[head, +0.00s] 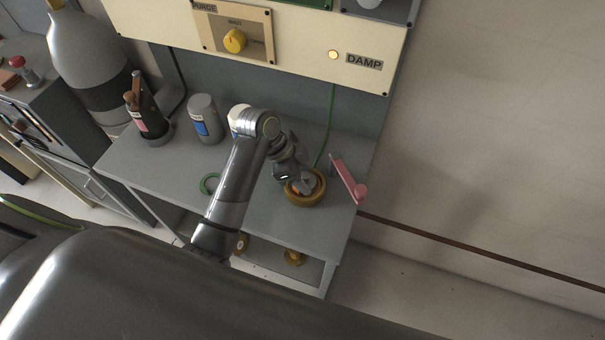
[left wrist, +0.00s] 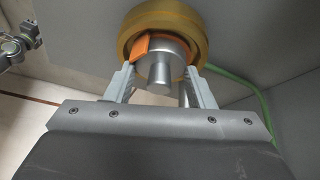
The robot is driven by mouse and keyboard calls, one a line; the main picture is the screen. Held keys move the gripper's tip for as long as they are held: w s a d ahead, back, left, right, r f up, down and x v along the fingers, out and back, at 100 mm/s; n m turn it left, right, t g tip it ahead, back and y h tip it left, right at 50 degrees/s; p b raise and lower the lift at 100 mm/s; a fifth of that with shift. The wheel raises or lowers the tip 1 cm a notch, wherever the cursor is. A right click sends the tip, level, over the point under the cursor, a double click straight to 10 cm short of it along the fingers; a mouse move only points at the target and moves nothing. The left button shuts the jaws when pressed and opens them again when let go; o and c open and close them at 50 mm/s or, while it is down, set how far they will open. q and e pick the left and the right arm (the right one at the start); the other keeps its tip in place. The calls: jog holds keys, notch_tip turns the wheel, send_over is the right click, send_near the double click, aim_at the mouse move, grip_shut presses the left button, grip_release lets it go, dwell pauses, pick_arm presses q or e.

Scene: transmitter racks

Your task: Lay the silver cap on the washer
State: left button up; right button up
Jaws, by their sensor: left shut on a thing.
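The silver cap (left wrist: 160,70), round with a short stub, is between the fingers of my left gripper (left wrist: 163,88) in the left wrist view. The left gripper (head: 303,187) is shut on it, low over a round ochre ring-shaped holder (head: 318,194) on the grey bench. The holder also shows in the left wrist view (left wrist: 190,28) behind the cap. An orange piece (left wrist: 146,43) shows inside it, partly hidden by the cap; it may be the washer. I cannot tell whether the cap touches it. My right gripper is not clearly seen.
A grey canister (head: 206,119) and a dark pot with tools (head: 148,125) stand at the back left. A green cable (head: 330,125) hangs behind.

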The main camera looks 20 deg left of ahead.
pick_arm(q)
jog(key=shift+f, duration=0.1)
jog(key=o, duration=1)
jog(key=p+v, duration=0.2)
jog(key=v, duration=1)
